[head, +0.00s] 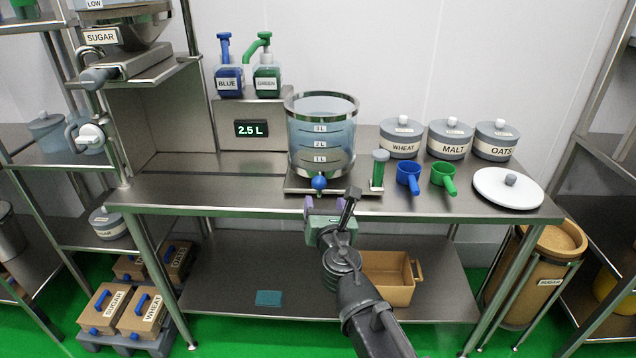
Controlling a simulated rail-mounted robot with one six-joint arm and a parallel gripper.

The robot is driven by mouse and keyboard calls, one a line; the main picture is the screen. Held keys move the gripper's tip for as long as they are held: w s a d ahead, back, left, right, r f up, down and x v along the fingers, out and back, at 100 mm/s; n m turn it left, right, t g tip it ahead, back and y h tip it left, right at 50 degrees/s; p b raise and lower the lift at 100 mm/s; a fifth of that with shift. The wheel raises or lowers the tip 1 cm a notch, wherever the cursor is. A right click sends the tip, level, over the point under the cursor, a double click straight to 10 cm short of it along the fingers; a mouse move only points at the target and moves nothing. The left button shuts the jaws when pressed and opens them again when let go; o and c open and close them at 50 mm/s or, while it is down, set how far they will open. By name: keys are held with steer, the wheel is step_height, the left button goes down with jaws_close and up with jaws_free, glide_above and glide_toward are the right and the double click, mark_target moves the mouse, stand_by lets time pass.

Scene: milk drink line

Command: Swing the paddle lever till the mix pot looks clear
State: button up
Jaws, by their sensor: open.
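The mix pot (322,130) is a clear round vessel with a metal rim and 1L, 2L and 3L marks. It stands on a low metal base on the steel table. Its contents look pale blue and see-through, with no clumps that I can make out. A blue ball knob (319,183) sits low at the pot's front. I cannot tell whether this is the paddle lever; no other lever shows clearly on the pot. My gripper (325,203) is open, with purple fingertips apart, at the table's front edge just below the knob. I see nothing between the fingertips.
A display (251,129) reads 2.5 L. Blue (228,78) and green (267,75) pump bottles stand behind left. Right of the pot are a green-filled tube (379,170), a blue scoop (409,177), a green scoop (443,177), lidded tubs (450,140) and a white lid (508,190). The table's left is clear.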

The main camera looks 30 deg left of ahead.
mark_target(317, 179)
steer(key=x, duration=1.1)
steer(key=shift+d, duration=0.1)
jaws_close()
